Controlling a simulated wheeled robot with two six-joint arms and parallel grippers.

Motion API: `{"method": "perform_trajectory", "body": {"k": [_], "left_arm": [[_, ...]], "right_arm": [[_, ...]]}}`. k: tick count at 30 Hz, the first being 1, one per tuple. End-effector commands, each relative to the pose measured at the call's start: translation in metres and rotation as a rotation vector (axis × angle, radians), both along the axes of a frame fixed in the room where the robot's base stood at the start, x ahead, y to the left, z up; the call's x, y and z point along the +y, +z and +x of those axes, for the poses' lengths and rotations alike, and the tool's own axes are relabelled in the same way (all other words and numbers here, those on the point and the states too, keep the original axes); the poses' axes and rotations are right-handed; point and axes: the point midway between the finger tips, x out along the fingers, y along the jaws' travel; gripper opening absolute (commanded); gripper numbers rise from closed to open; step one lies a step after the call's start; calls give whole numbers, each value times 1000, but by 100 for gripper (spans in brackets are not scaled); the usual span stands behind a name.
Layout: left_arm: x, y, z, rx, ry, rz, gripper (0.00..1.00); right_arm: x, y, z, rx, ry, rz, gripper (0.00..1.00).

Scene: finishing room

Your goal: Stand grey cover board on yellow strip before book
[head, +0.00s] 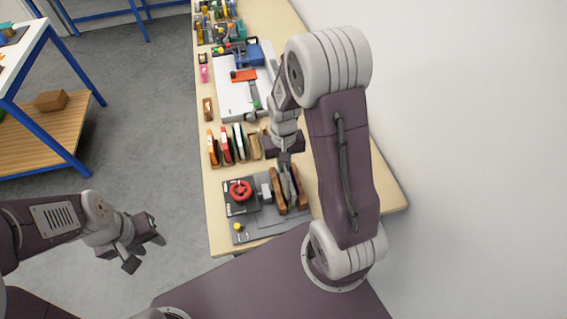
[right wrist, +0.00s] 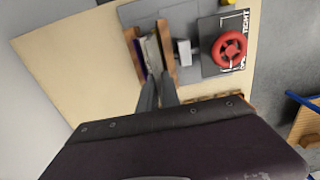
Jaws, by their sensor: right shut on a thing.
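My right gripper (head: 289,172) points down into a press (head: 262,211) with two wooden jaws and a red handwheel (head: 240,190). It is shut on a thin greyish piece, apparently the grey cover board (head: 293,188), which stands upright between the jaws. In the right wrist view, the fingers (right wrist: 157,92) reach to the near end of a pale, flat piece (right wrist: 151,52) between the wooden jaws (right wrist: 166,45). The book and the yellow strip cannot be told apart there. My left gripper (head: 145,252) is open and empty, over the floor.
Several upright books or boards (head: 228,146) stand in a row behind the press. A white cutting device (head: 240,95) and small tools lie farther back on the wooden bench (head: 222,237). A white wall rises along the right. A blue-framed table stands at left.

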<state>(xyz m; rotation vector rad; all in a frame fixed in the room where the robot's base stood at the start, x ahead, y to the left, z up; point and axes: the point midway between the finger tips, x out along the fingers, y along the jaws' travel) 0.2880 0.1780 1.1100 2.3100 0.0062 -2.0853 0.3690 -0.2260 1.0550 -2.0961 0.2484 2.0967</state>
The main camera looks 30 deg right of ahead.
Motion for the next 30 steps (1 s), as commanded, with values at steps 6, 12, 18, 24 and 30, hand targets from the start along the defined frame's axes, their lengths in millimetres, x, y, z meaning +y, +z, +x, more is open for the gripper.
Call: {"method": "perform_trajectory", "body": {"k": [6, 12, 18, 24, 30], "left_arm": [[0, -15, 0, 0, 0, 0, 36], [0, -40, 0, 0, 0, 0, 36], [0, -55, 0, 0, 0, 0, 36], [0, -53, 0, 0, 0, 0, 36], [0, -53, 0, 0, 0, 0, 36]], "right_arm": [[0, -15, 0, 0, 0, 0, 0], [0, -42, 0, 0, 0, 0, 0], [0, -58, 0, 0, 0, 0, 0], [0, -57, 0, 0, 0, 0, 0], [0, -57, 0, 0, 0, 0, 0]]}}
